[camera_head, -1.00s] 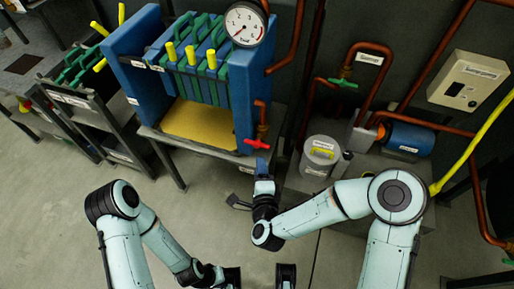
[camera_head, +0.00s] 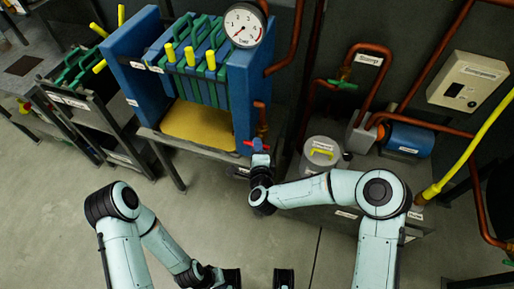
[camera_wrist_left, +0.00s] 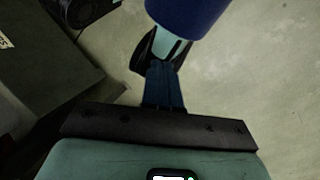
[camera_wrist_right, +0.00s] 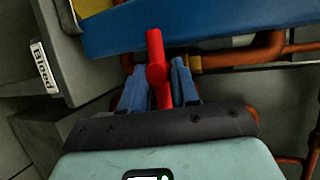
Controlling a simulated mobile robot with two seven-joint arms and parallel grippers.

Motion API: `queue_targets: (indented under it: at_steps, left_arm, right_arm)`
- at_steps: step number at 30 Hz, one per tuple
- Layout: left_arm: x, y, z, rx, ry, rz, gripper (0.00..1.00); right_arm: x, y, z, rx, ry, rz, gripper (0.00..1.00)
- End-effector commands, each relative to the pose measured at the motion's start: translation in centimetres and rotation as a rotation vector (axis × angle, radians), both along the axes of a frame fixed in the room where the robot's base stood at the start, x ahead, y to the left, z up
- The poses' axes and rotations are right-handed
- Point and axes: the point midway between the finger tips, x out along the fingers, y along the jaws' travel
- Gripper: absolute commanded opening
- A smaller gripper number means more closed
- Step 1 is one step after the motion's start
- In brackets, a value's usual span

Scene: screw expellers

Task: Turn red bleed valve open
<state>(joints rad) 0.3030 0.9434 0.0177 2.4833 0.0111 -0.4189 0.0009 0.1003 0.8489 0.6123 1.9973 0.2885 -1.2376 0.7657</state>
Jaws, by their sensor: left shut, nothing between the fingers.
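The red bleed valve handle (camera_head: 252,144) sits on a copper pipe at the lower right of the blue press. My right gripper (camera_head: 259,146) is right at it and partly covers it. In the right wrist view the red handle (camera_wrist_right: 156,70) stands between the two blue fingers of my right gripper (camera_wrist_right: 159,75). The fingers are apart, with a visible gap beside the handle. My left gripper (camera_wrist_left: 163,72) is shut and empty, low over the floor, away from the valve.
The blue press (camera_head: 240,100) with green plates and a round gauge (camera_head: 245,25) stands behind the valve. A "Bleed" label (camera_wrist_right: 43,68) shows left of the handle. A grey pot (camera_head: 320,155) and copper pipes (camera_head: 440,125) lie to the right. The front floor is clear.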

Motion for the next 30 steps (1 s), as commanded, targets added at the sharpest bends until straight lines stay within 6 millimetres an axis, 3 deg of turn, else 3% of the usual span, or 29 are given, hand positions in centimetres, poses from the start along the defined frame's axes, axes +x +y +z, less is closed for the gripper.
queue_targets:
  at_steps: [1,2,3,17,30]
  left_arm:
    - [0.0,0.0,0.0,0.0,0.0,0.0,0.0]
    - [0.0,0.0,0.0,0.0,0.0,0.0,0.0]
    - [0.0,0.0,0.0,0.0,0.0,0.0,0.0]
    - [-0.2,0.0,0.6,-0.001,0.007,-0.001,0.0]
    - [-1.1,-0.1,3.0,-0.008,0.045,-0.01,0.0]
  right_arm:
    - [0.0,0.0,0.0,0.0,0.0,0.0,0.11]
    - [0.0,0.0,0.0,0.0,0.0,0.0,0.01]
    - [0.0,0.0,0.0,0.0,0.0,0.0,0.0]
    - [0.0,0.1,0.2,-0.08,0.027,0.001,0.0]
    - [0.0,0.5,0.6,-0.429,0.141,0.003,0.0]
